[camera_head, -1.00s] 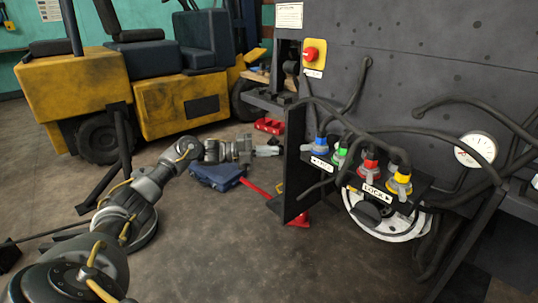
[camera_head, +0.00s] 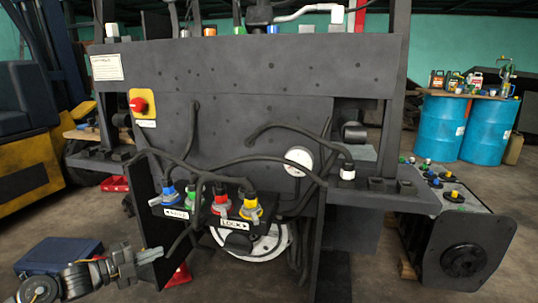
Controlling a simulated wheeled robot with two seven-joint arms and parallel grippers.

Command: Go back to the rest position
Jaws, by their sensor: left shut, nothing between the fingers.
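My left gripper (camera_head: 150,255) shows at the lower left, with its arm coming in from the left edge. It is shut and empty, in front of the left side of the stripped forklift (camera_head: 270,75). Its fingertips are close to the dark side plate in the picture; whether they touch it I cannot tell. My right gripper is not in view.
The forklift panel carries blue, green, red and yellow hose connectors (camera_head: 221,202), a gauge (camera_head: 299,160) and a red knob on a yellow plate (camera_head: 144,104). A blue case (camera_head: 58,256) lies on the floor. A dark machine block (camera_head: 465,245) and blue drums (camera_head: 440,125) stand right.

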